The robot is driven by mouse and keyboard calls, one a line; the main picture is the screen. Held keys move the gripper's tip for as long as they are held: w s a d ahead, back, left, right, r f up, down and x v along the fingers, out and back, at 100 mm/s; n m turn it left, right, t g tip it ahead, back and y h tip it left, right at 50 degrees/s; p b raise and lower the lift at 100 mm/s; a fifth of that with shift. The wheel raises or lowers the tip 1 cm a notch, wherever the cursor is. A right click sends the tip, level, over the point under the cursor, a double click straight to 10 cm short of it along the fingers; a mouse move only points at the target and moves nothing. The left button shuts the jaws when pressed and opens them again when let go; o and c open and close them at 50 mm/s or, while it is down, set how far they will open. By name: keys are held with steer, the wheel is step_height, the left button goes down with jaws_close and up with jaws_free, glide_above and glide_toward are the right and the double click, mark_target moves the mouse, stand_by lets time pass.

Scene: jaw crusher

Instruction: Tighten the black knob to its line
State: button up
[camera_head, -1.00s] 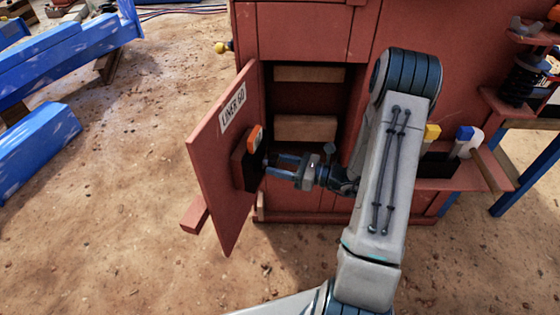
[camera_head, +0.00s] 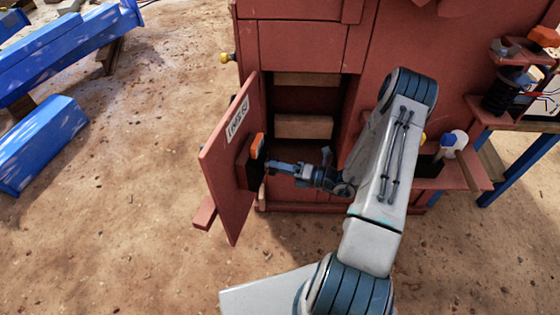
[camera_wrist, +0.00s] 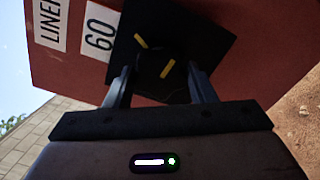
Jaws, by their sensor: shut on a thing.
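The black knob (camera_wrist: 153,77) is round with a yellow mark on its face. It sits on a black square plate (camera_wrist: 205,38) fixed to the open red door (camera_head: 225,187). A second yellow mark (camera_wrist: 140,41) lies on the plate up and left of the knob; the knob's mark is turned away from it, at a different slant. My gripper (camera_wrist: 162,76) is shut on the knob, one finger on each side. In the head view my gripper (camera_head: 270,168) reaches the door from the right, and the knob is mostly hidden there.
The door carries a white "LINER 60" label (camera_wrist: 97,32) and an orange piece (camera_head: 258,145). The red crusher body (camera_head: 310,45) has an open bay behind the door. A side shelf (camera_head: 455,172) is at the right. Blue beams (camera_head: 40,145) lie at the left.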

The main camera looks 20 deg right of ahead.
steer(key=shift+m+p, duration=1.15)
steer(key=shift+m, duration=0.95)
steer(key=o, duration=1)
steer(key=shift+d, duration=0.1)
steer(key=v, duration=1.3)
steer(key=shift+s+d, duration=0.25)
steer(key=shift+d, duration=0.05)
